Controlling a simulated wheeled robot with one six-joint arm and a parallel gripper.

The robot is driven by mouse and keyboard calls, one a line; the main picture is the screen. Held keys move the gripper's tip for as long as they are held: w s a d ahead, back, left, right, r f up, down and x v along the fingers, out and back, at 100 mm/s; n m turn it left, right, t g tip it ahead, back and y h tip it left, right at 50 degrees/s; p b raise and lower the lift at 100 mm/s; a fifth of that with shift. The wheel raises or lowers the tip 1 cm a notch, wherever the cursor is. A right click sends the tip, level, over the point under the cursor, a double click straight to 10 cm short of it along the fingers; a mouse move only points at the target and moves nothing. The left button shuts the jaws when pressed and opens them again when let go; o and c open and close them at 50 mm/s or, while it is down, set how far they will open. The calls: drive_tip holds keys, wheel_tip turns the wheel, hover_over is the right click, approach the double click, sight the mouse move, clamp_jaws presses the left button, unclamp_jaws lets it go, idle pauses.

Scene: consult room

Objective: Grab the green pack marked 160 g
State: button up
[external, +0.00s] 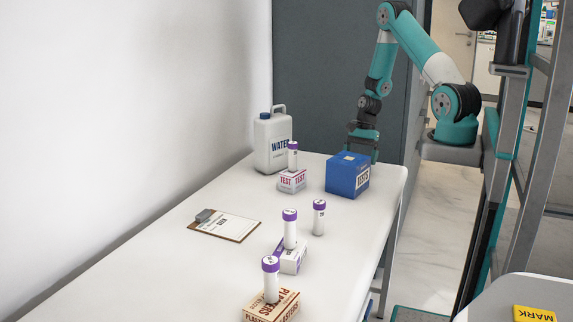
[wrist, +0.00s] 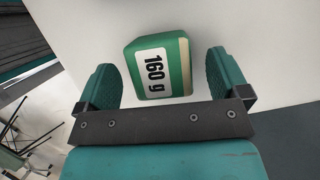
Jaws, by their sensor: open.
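The green pack (wrist: 158,65) has a white label marked 160 g. In the wrist view it lies on the white table, between the two fingers of my gripper (wrist: 166,82). The gripper is open, with a finger on each side of the pack. A small gap shows on each side near the fingers, and I cannot tell how far the fingers reach down beside it. In the external view my gripper (external: 362,143) is low behind the blue box (external: 347,175) at the table's far end. The green pack is hidden there.
On the table (external: 190,262) stand a white water jug (external: 272,142), a TEST box (external: 292,181) with a purple-capped tube, a lone tube (external: 319,218), two more boxes with tubes, and a clipboard (external: 224,225). The blue box is close to my gripper. Free room lies at the table's left front.

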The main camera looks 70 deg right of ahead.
drive_tip(key=shift+x, duration=1.55)
drive_tip(key=c, duration=1.1)
drive_tip(key=shift+r, duration=0.1)
